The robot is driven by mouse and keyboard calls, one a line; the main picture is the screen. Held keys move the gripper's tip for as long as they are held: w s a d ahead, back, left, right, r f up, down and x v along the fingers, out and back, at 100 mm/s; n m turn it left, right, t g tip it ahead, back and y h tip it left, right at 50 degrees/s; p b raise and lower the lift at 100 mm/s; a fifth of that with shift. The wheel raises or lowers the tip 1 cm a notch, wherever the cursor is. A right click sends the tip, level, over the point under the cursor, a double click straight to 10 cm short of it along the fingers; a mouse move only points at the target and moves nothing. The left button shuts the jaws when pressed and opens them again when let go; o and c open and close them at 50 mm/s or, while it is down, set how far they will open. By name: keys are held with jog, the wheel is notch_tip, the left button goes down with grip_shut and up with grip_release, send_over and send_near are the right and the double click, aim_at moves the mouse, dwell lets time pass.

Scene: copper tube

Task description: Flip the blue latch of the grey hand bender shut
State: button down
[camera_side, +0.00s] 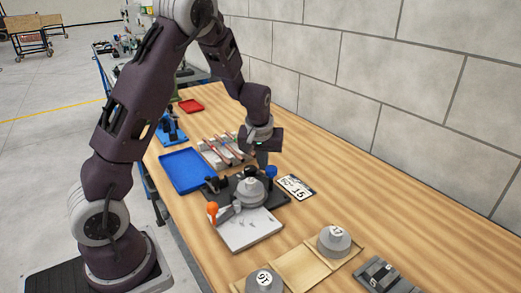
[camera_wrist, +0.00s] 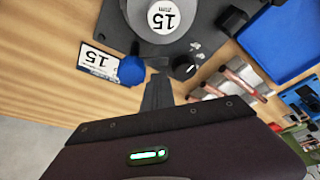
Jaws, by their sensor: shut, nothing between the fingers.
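The grey hand bender (camera_side: 250,192) stands on the wooden table, with a round grey former marked 15 on top; the former also shows at the top of the wrist view (camera_wrist: 166,38). The blue latch (camera_side: 271,172) is at the bender's far right side. In the wrist view its rounded blue end (camera_wrist: 131,71) lies just left of my fingertips. My gripper (camera_side: 262,162) points down beside the latch, with its fingers (camera_wrist: 157,88) together and empty. I cannot tell whether they touch the latch. A black knob (camera_wrist: 184,67) is just right of the fingers.
An orange-tipped handle (camera_side: 212,208) rises beside a pale plate (camera_side: 249,232). A card marked 15 (camera_side: 296,187) lies right of the bender. A blue tray (camera_side: 186,170) and copper tubes on blocks (camera_side: 222,152) stand behind. Other grey formers (camera_side: 334,240) are in front.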

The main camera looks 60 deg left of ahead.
aim_at(260, 173)
jog(key=shift+w+a+r, duration=0.2)
jog(key=shift+a+r, duration=0.25)
jog(key=shift+a, duration=0.3)
jog(key=v, duration=0.9)
jog(key=shift+d, duration=0.2)
jog(key=shift+w+a+m+h, duration=0.25)
jog(key=shift+w+a+m, duration=0.1)
jog(key=shift+m, duration=0.5)
jog(key=shift+w+a+m+h, duration=0.3)
jog(key=shift+w+m, duration=0.1)
jog(key=shift+m, duration=0.45)
jog(key=x, duration=0.9)
jog(key=shift+w+a+f, duration=0.1)
jog(key=shift+w+f, duration=0.05)
jog(key=shift+w, duration=0.05)
jog(key=s, duration=0.1)
jog(key=s+d, duration=0.1)
jog(key=shift+s+d+f, duration=0.2)
jog(key=shift+s+d, duration=0.25)
jog(key=shift+s, duration=0.15)
